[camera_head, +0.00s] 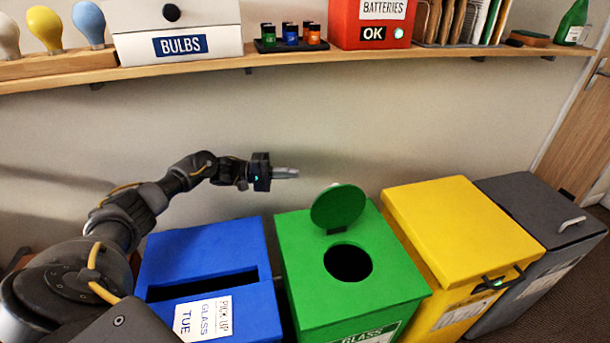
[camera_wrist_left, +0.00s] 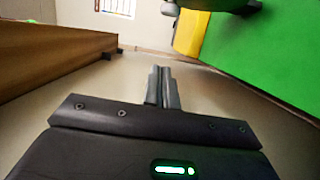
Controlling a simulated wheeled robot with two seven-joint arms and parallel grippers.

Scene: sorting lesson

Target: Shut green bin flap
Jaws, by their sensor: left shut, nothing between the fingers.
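The green bin (camera_head: 300,262) stands in the middle of the row in the head view, with a round dark hole in its top. Its round green flap (camera_head: 338,206) stands raised behind the hole, so the hole is uncovered. My left gripper (camera_head: 296,173) is shut and empty, above and left of the flap, near the wall, and not touching it. In the left wrist view the shut fingers (camera_wrist_left: 163,88) point along the wall, with the green bin top (camera_wrist_left: 270,50) at the upper right and the dark green flap (camera_wrist_left: 222,4) at the top edge. My right gripper is not in view.
A blue bin (camera_head: 205,262) with a slot stands left of the green bin. A yellow bin (camera_head: 450,225) and a grey bin (camera_head: 530,205) stand to its right. A wooden shelf (camera_head: 200,69) with boxes and bulbs runs along the wall above my left arm.

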